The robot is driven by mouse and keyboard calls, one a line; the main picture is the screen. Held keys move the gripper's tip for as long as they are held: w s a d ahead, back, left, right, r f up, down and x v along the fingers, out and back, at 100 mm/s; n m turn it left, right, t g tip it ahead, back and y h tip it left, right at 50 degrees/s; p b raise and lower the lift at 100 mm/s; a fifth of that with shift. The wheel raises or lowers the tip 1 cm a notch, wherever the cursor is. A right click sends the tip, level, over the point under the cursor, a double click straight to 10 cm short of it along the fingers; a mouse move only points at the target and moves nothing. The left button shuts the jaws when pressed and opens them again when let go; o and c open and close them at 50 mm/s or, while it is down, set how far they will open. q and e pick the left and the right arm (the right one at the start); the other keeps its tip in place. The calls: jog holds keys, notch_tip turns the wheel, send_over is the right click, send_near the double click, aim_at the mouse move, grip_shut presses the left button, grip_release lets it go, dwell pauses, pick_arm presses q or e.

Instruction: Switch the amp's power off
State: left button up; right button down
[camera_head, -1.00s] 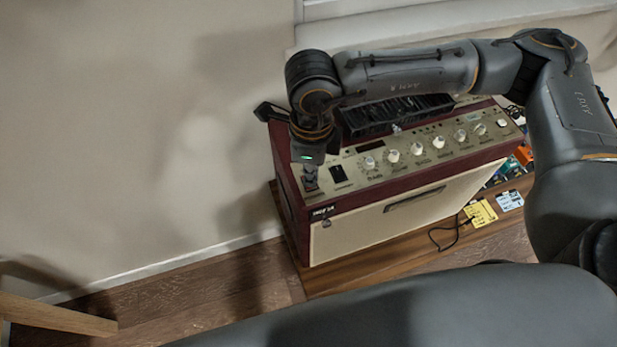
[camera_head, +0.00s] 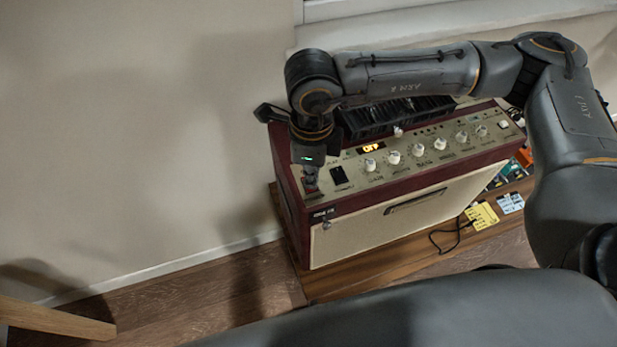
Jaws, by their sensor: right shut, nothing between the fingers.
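The amp (camera_head: 420,215), dark red with a cream front, stands on a low wooden board. Its top control panel has several white knobs, a black switch (camera_head: 340,175) and a small display (camera_head: 371,148) lit orange, with letters that look like "OFF". My right gripper (camera_head: 311,184) points down, shut and empty, at the left end of the panel. Its fingertips are over or touching a small reddish switch there, mostly hidden by the fingers; I cannot tell its position. My left gripper is not in view.
The wooden board (camera_head: 345,287) runs under the amp. Yellow and pale blue notes (camera_head: 482,215) and a black cable lie to its right. The wall is behind. A wooden piece (camera_head: 50,318) juts in at lower left. My right arm crosses above the amp.

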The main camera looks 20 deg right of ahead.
jog(key=shift+r+p, duration=0.95)
jog(key=shift+r, duration=2.15)
